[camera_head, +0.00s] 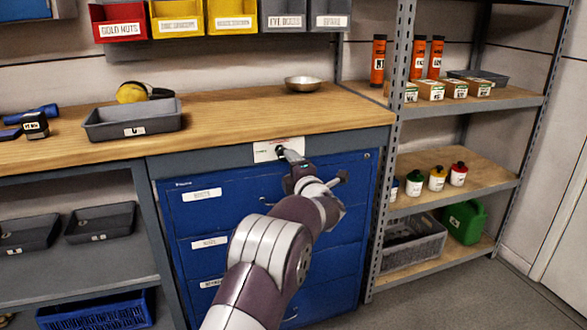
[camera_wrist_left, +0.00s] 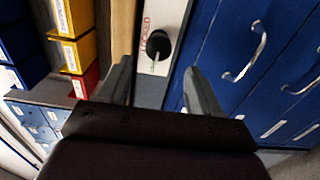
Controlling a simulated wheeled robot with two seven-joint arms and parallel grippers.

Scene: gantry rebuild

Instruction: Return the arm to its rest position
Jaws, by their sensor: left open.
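My left arm comes up from the bottom of the head view. Its gripper (camera_head: 296,162) is in front of the blue drawer cabinet (camera_head: 205,220), close to a pale plate (camera_head: 265,151) under the worktop edge. In the left wrist view the gripper (camera_wrist_left: 158,75) is open, its two dark fingers apart with nothing between their tips. Beyond them, the plate reads "LOCKED" and has a dark round lock (camera_wrist_left: 158,46) with a key (camera_wrist_left: 156,60) in it. I cannot tell whether a finger touches the key. My right gripper is not in view.
The wooden worktop (camera_head: 230,115) holds a grey tray (camera_head: 135,121), yellow ear defenders (camera_head: 140,92) and a metal bowl (camera_head: 302,84). A shelf rack (camera_head: 470,180) stands to the right. Drawer handles (camera_wrist_left: 250,55) stick out beside the gripper. Open floor (camera_head: 460,300) shows at lower right.

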